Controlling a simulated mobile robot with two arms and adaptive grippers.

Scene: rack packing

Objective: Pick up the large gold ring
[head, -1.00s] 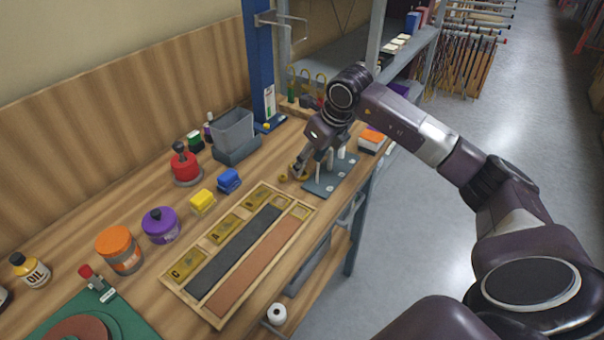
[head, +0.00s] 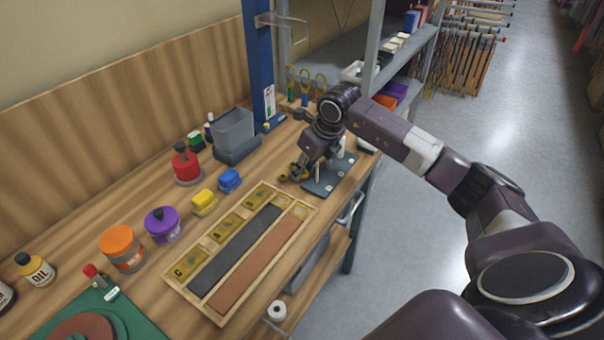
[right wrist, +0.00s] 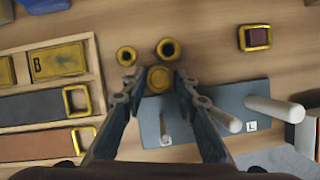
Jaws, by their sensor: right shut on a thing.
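My right gripper (right wrist: 158,82) points down at the bench, its two fingers closed on a round gold ring (right wrist: 160,78) in the right wrist view. Two other gold rings, a smaller one (right wrist: 126,55) and one with a dark hole (right wrist: 168,49), lie just beyond the fingertips. In the head view the right gripper (head: 301,168) is low beside the blue-grey peg plate (head: 321,188), and the rings are small and partly hidden. The peg plate (right wrist: 205,97) also shows under the fingers, with upright pale pegs and an "L" label. My left gripper is out of view.
A wooden tray (head: 168,283) with gold plates and dark and brown strips lies left of the peg plate. Yellow (head: 204,202) and blue (head: 229,180) blocks stand behind it. A gold square piece (right wrist: 255,37) lies on bare wood at the upper right.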

